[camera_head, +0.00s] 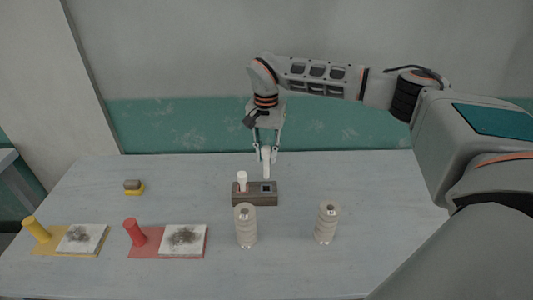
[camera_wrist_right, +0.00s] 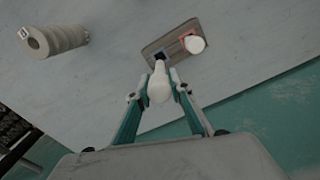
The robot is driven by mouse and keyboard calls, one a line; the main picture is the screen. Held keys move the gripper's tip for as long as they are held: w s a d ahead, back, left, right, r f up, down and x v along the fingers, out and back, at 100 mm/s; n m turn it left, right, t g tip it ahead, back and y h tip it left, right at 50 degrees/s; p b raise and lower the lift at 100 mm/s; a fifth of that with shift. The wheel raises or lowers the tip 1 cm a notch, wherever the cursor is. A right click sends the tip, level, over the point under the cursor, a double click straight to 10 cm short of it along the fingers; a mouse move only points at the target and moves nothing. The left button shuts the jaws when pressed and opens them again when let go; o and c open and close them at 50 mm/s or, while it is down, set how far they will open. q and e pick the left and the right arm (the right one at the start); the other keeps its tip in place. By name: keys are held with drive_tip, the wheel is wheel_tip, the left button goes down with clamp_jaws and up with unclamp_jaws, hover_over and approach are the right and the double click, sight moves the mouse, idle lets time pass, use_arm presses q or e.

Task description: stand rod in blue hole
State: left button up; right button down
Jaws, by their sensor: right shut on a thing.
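My right gripper (camera_head: 266,153) is shut on a white rod (camera_head: 266,165). It holds the rod about upright above the right part of a dark brown block (camera_head: 255,200). In the right wrist view, the rod (camera_wrist_right: 158,84) sits between the fingertips (camera_wrist_right: 160,88). Its lower end points at a dark hole with a bluish rim (camera_wrist_right: 160,56); I cannot tell whether it has entered. A second white rod (camera_head: 242,181) stands in the block's left hole, which has a reddish rim in the wrist view (camera_wrist_right: 194,44). My left gripper is not in view.
Two ribbed beige spools (camera_head: 245,226) (camera_head: 326,222) stand in front of the block. A red mat (camera_head: 143,249) and a yellow mat (camera_head: 48,247), with cylinders and smudged white tiles, lie at left. A yellow-based brush (camera_head: 134,188) lies behind them. The right tabletop is mostly clear.

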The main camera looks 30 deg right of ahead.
sight(267, 177)
drive_tip(key=shift+f+b, duration=0.35)
drive_tip(key=shift+f, duration=2.2)
drive_tip(key=shift+f+b, duration=0.55)
drive_tip(key=shift+f, duration=1.9)
drive_tip(key=c, duration=1.7)
unclamp_jaws()
wheel_tip(267, 177, up, 12)
